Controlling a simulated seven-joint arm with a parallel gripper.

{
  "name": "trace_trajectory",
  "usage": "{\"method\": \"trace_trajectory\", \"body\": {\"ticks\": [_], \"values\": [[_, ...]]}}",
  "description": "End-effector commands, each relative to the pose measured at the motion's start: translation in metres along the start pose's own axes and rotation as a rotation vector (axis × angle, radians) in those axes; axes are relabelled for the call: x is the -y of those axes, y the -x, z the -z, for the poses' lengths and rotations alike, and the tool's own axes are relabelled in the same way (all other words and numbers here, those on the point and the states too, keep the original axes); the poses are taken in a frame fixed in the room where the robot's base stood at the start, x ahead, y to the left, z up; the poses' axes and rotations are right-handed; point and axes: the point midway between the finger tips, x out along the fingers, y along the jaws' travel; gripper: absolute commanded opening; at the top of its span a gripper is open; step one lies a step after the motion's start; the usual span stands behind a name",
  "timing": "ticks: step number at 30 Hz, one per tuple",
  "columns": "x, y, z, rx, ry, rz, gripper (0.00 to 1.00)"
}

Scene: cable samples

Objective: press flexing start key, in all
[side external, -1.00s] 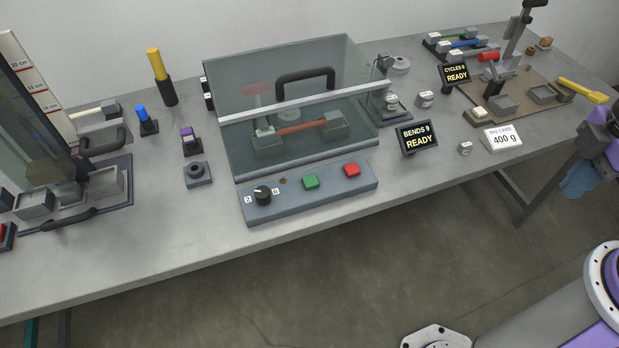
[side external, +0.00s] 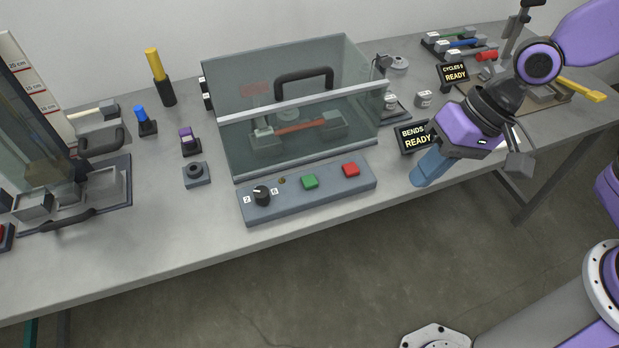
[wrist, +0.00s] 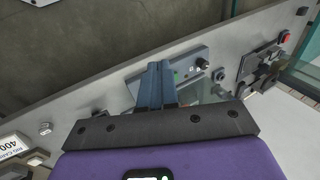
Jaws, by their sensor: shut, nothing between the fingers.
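A display behind the panel (side external: 412,138) reads BENDS and READY, partly covered by my arm. My gripper (side external: 421,180) is shut and empty, to the right of the panel and apart from it. In the wrist view my gripper's blue fingers (wrist: 155,68) hide part of the panel; a bit of green (wrist: 176,75) shows beside them.
The enclosure's long front bar and its dark handle (side external: 304,78) rise behind the panel. Another display (side external: 454,72) reads CYCLES and READY. The table front edge before the panel is clear.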

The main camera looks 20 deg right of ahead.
Motion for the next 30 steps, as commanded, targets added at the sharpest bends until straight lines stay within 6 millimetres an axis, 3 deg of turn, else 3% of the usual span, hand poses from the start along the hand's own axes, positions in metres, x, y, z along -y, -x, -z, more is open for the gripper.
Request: {"method": "trace_trajectory", "body": {"ticks": [6,15,22,30], "values": [[0.045,-0.036,0.042,-0.095,-0.4,0.094,0.0],[0.082,-0.079,0.1,-0.251,-0.952,0.235,0.0],[0.09,-0.106,0.139,-0.396,-1.359,0.361,0.0],[0.08,-0.126,0.166,-0.561,-1.724,0.509,0.0]]}}
